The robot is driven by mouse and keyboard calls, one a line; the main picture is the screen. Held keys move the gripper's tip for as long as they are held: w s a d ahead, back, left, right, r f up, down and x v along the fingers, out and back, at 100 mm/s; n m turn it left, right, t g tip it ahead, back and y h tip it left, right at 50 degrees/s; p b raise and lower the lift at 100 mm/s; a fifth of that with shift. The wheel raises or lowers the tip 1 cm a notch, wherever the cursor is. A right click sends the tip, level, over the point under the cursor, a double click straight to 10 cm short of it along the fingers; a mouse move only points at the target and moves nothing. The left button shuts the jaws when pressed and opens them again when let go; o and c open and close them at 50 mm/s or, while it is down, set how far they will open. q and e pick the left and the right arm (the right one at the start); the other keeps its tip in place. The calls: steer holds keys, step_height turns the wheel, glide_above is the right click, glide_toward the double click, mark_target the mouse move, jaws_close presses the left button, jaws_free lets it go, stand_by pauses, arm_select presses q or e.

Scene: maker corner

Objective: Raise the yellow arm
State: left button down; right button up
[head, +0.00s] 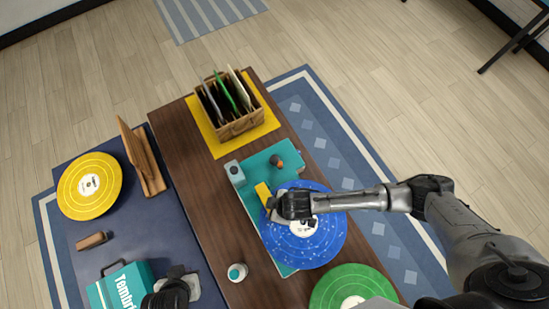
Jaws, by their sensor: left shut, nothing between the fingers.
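A teal record player (252,208) sits on the brown table with a speckled blue record (325,225) on it. Its yellow arm (263,192) shows as a short slanted bar at the record's upper left edge; its lower part is hidden behind my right gripper. My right gripper (275,213) reaches in from the right, low over the record and close against the yellow arm. Its fingertips are largely hidden, so touch or grip cannot be told. My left gripper (192,284) is shut and empty at the bottom, beside the teal case.
A wooden crate of records (238,126) stands on a yellow mat (205,128). A green record (345,283) and a small white-and-teal jar (237,272) are near the front. Left, on a dark blue surface, are a yellow record (88,187), a wooden stand (150,175) and a teal case (120,288).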

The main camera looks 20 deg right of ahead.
jaws_close()
stand_by(0.5)
